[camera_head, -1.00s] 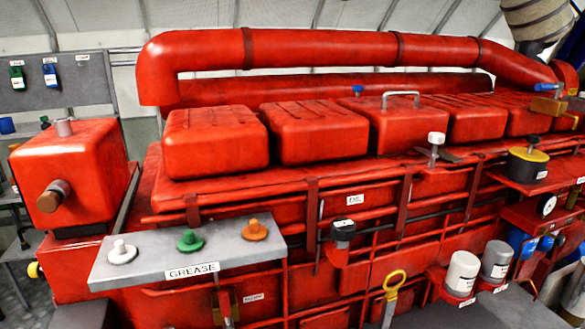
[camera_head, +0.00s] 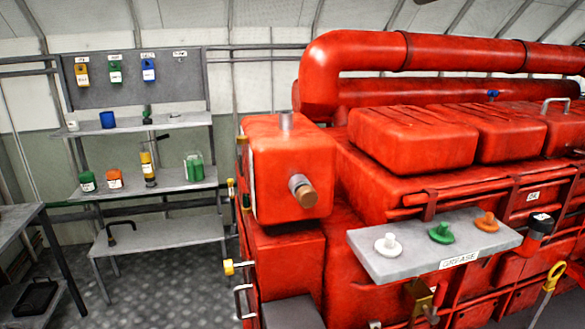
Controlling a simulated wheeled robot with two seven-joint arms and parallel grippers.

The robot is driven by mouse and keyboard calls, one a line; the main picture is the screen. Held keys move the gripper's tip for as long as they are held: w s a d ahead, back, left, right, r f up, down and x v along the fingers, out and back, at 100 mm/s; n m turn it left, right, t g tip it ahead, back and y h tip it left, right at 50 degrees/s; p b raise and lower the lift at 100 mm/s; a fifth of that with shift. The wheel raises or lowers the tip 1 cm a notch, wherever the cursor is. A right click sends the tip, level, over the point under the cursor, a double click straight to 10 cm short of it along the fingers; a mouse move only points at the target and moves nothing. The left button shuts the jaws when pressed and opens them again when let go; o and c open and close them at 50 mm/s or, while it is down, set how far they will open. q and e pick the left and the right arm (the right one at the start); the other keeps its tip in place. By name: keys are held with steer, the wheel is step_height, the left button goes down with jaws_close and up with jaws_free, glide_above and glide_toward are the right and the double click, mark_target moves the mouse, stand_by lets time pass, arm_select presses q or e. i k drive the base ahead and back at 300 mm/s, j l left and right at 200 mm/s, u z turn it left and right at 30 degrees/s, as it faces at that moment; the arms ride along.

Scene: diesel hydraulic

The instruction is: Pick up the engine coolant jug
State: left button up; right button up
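A translucent jug with green contents (camera_head: 193,166) stands upright at the right end of the middle shelf (camera_head: 170,190) of a grey rack on the left. It may be the engine coolant jug, but I cannot read a label on it. Nothing visible touches it. Neither of my grippers is in view.
The red engine (camera_head: 290,250) fills the right side, with a grey grease shelf (camera_head: 400,263). A dark table (camera_head: 40,215) stands at far left. Open floor (camera_head: 180,285) lies between.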

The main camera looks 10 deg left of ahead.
mark_target(193, 160)
steer(key=i+j, duration=0.15)
steer(key=j, duration=0.25)
steer(key=i+j+u, duration=0.1)
steer(key=j, duration=0.3)
steer(key=i+j, duration=0.15)
steer(key=j, duration=0.25)
steer(key=i+j, duration=0.15)
steer(key=j, duration=0.25)
steer(key=i+j+u, duration=0.1)
steer(key=j, duration=0.3)
steer(key=i+j, duration=0.2)
steer(key=j, duration=0.2)
steer(key=i+j+u, duration=0.1)
steer(key=j, duration=0.3)
